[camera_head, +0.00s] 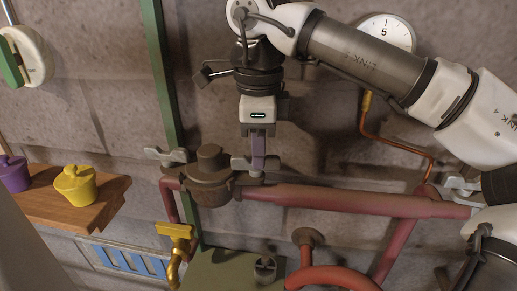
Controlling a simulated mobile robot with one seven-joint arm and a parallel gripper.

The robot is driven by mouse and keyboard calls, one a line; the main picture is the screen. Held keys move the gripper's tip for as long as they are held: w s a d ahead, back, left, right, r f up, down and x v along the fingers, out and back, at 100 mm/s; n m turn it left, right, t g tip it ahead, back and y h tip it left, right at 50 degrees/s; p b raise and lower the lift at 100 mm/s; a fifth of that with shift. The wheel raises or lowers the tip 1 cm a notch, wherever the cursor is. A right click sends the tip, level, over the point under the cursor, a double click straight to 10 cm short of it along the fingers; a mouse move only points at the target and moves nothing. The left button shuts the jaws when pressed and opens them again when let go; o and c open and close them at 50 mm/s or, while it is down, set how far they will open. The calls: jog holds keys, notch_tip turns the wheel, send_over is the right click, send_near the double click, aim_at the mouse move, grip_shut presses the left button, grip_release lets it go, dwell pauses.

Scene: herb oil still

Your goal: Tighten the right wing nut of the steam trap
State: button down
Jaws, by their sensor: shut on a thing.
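The steam trap (210,187) is a dark round body with a raised cap, set in the red pipe line. Its left wing nut (166,155) is pale metal and stands free at the trap's left. Its right wing nut (240,164) is pale metal at the trap's right side. My gripper (258,170) points down over this right nut. Its fingers are shut on the nut, and they hide part of it. How far the nut is turned cannot be seen.
A red pipe (350,201) runs right from the trap. A yellow tap (175,238) hangs lower left, and a green post (163,80) stands behind. A wooden shelf (106,204) holds a yellow pot (75,184) and a purple pot (13,176). A round gauge (387,32) is behind my arm.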

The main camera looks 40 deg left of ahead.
jog(key=shift+m, duration=0.9)
jog(key=c, duration=1.5)
grip_release()
jog(key=shift+o, duration=0.2)
jog(key=shift+r, duration=0.15)
notch_tip(320, 180, up, 7)
jog(key=shift+r+b, duration=0.15)
jog(key=shift+b, duration=0.35)
